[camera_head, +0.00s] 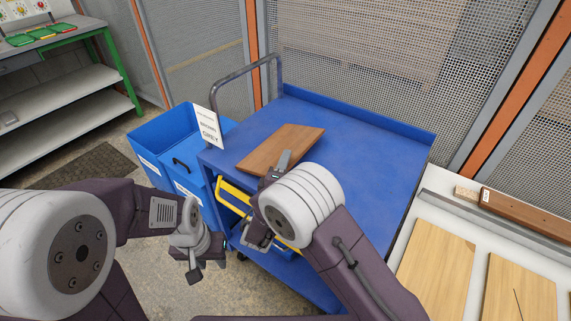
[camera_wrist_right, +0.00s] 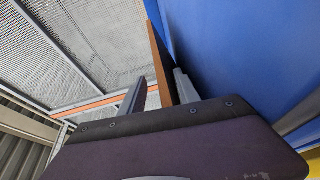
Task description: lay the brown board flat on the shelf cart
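The brown board (camera_head: 281,148) lies flat, or nearly so, over the blue top of the shelf cart (camera_head: 350,150), close to its left edge. My right gripper (camera_head: 275,178) is at the board's near edge, with one grey finger over its top face. In the right wrist view the board (camera_wrist_right: 159,62) shows as a thin brown edge between the two fingers (camera_wrist_right: 160,90). A gap shows between the board and the left finger; the board is close beside the right one. My left gripper (camera_head: 214,262) is open and empty, left of the cart, above the floor.
A blue bin (camera_head: 160,140) and a white sign (camera_head: 208,125) stand by the cart's left side. A handle rail (camera_head: 246,72) rises at its far left. A white table (camera_head: 480,240) with several boards is at right. The cart top right of the board is clear.

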